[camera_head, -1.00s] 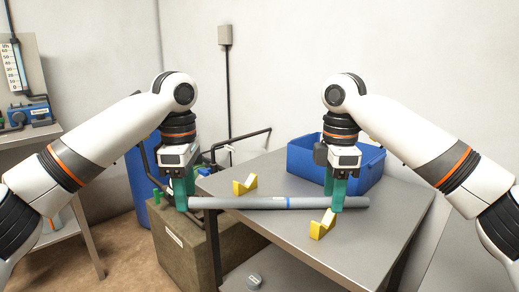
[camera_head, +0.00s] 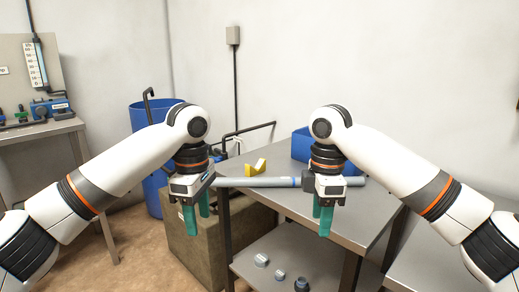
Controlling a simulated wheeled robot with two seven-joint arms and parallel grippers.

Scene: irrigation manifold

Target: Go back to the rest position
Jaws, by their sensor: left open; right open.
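My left gripper (camera_head: 196,215) is open and empty, with its green fingers pointing down in front of the table's left corner. My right gripper (camera_head: 323,217) is open and empty, with its green fingers in front of the table's front edge. A grey pipe (camera_head: 255,182) with a blue band lies across the table behind both grippers, apart from their fingers as far as I can tell. Its left end and part near the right gripper are hidden. A yellow cradle (camera_head: 255,167) stands behind the pipe. A second cradle is not visible.
The metal table (camera_head: 372,224) has a lower shelf with several small fittings (camera_head: 279,272). A blue bin (camera_head: 300,144) sits at the back, partly hidden by my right arm. A brown box (camera_head: 188,243) and blue barrel (camera_head: 150,195) stand left. A side bench (camera_head: 50,130) holds a gauge panel.

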